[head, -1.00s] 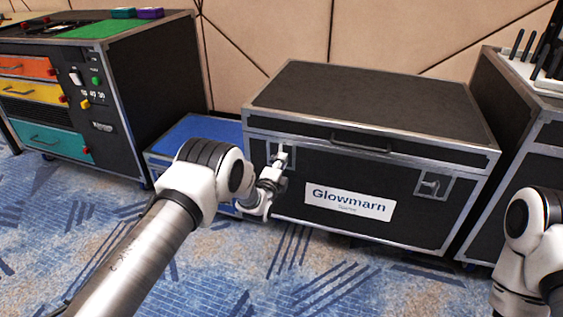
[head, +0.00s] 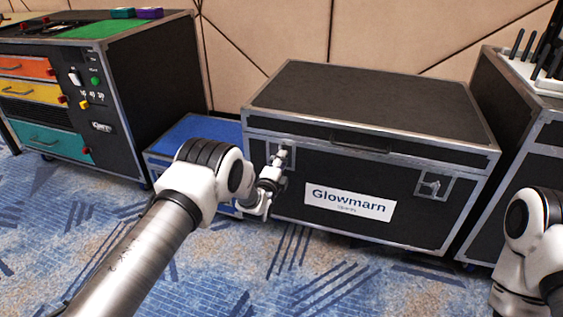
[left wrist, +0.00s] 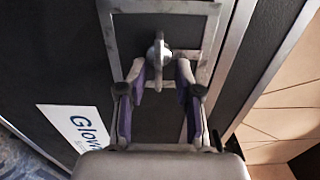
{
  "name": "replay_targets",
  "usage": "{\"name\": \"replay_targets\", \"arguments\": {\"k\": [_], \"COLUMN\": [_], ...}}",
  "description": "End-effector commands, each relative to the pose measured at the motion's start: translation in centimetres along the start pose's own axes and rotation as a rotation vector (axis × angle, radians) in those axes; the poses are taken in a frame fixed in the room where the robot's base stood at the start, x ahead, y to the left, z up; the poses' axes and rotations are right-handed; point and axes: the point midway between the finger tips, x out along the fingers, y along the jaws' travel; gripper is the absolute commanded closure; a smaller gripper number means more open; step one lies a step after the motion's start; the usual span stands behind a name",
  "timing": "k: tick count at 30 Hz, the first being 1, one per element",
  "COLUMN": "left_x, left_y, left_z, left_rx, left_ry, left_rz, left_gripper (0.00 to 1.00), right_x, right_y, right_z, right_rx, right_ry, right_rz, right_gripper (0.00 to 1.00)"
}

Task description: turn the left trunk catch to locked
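The black trunk (head: 370,108) with metal edges and a Glowmarn label stands with its lid down. Its left catch (left wrist: 158,54) is a small metal turn-piece in a rectangular metal plate, seen best in the left wrist view. In the left wrist view my left gripper (left wrist: 160,76) is open, with one finger on each side just short of the turn-piece. I cannot tell whether they touch it. My right gripper is out of view.
The trunk's right catch (head: 433,187) is uncovered. A blue case (head: 195,140) stands left of the trunk, beside a drawer cabinet (head: 150,75). Another black case (head: 520,125) stands close on the right. Carpet in front is clear.

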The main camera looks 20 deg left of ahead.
Motion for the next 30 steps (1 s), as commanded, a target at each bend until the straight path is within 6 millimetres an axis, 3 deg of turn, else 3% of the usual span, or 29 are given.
{"name": "replay_targets", "arguments": {"k": [11, 24, 30], "left_x": [-0.9, -10.8, -12.0], "left_y": [0.2, 0.2, 0.0], "left_z": [-0.1, 0.0, 0.0], "left_rx": [0.0, 0.0, 0.0], "left_ry": [0.001, 0.001, 0.0], "left_rz": [0.004, 0.005, 0.0], "left_gripper": [0.68, 0.68, 0.68], "right_x": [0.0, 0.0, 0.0], "right_y": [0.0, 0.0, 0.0], "right_z": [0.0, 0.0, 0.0], "right_rx": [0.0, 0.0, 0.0], "right_ry": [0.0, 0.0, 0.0], "right_rz": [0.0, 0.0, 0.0], "right_gripper": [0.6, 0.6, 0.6]}}
